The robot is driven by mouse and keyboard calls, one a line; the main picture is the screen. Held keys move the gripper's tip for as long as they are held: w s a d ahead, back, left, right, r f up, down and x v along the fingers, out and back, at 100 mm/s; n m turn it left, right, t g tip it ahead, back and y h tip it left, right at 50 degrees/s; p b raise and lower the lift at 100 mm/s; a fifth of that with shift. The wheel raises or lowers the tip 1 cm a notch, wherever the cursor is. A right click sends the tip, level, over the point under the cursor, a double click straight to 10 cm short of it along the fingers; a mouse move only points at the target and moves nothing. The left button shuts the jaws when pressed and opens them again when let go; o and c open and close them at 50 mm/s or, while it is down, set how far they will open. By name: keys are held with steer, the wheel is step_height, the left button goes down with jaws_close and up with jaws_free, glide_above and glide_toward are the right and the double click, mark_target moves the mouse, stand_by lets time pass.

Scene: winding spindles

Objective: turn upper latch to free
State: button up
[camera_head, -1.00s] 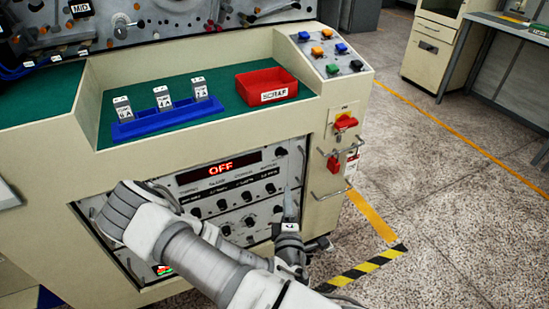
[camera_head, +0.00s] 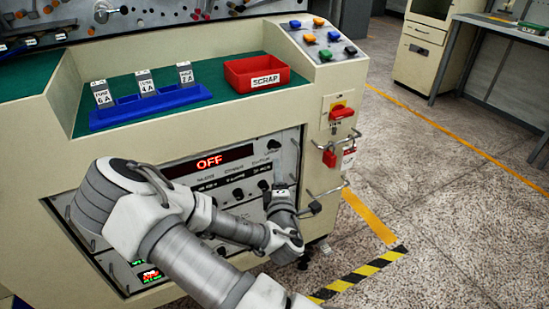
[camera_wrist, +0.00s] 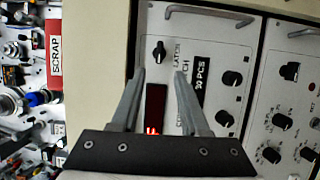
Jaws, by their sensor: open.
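The control panel on the front of the cream machine carries a lit OFF display (camera_head: 209,161) and rows of black knobs. In the wrist view the panel appears turned sideways. A black pointer knob (camera_wrist: 159,51) sits beside partly readable lettering that seems to say LATCH; I cannot be sure it is the upper latch. My gripper (camera_wrist: 160,72) is open, with its two fingertips a little short of this knob in the picture and nothing between them. Whether they touch the panel cannot be told. In the head view my arm hides the lower panel, and the fingertips are not clear.
Metal handles (camera_wrist: 208,14) stick out from the panel edge. More black knobs (camera_wrist: 232,78) lie right of the fingers. A red SCRAP bin (camera_head: 256,73) and a blue fuse rack (camera_head: 150,106) stand on the green top. A red switch (camera_head: 341,112) is on the right side.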

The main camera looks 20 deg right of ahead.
mark_target(274, 148)
steer(key=b+x, duration=0.1)
steer(key=x, duration=0.8)
steer(key=shift+w+d+b, duration=0.1)
steer(key=shift+w+b, duration=0.25)
steer(key=shift+c, duration=0.2)
jaws_close()
